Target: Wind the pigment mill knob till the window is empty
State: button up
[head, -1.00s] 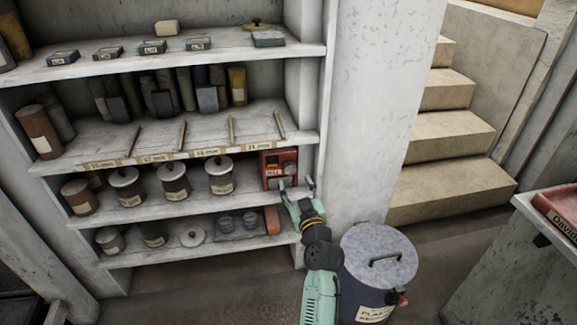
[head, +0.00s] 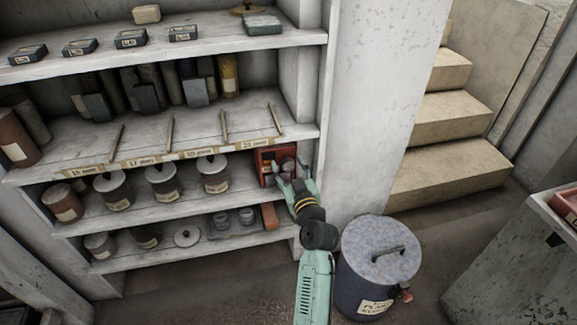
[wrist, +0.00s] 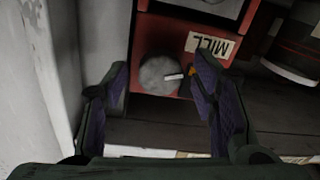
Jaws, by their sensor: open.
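The pigment mill (head: 264,155) is a red box at the right end of a middle shelf; my gripper hides part of its front in the head view. In the wrist view the mill (wrist: 185,28) appears upside down, with a pale label reading MILL. Its round grey knob (wrist: 158,75) has a white pointer mark on its right side. A dark window frame (wrist: 210,8) is cut off at the top edge, and its contents cannot be made out. My gripper (wrist: 158,80) is open, with one finger on each side of the knob; it also shows at the mill in the head view (head: 288,170).
Lidded pots (head: 213,174) stand left of the mill on the same shelf. A white pillar (head: 370,100) rises close on the right. A blue lidded bin (head: 362,290) stands on the floor below, beside my arm. Steps (head: 450,140) lie farther right.

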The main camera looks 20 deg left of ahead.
jog(key=shift+c, duration=0.5)
jog(key=c, duration=1.1)
jog(key=shift+o, duration=0.2)
jog(key=shift+m, duration=0.3)
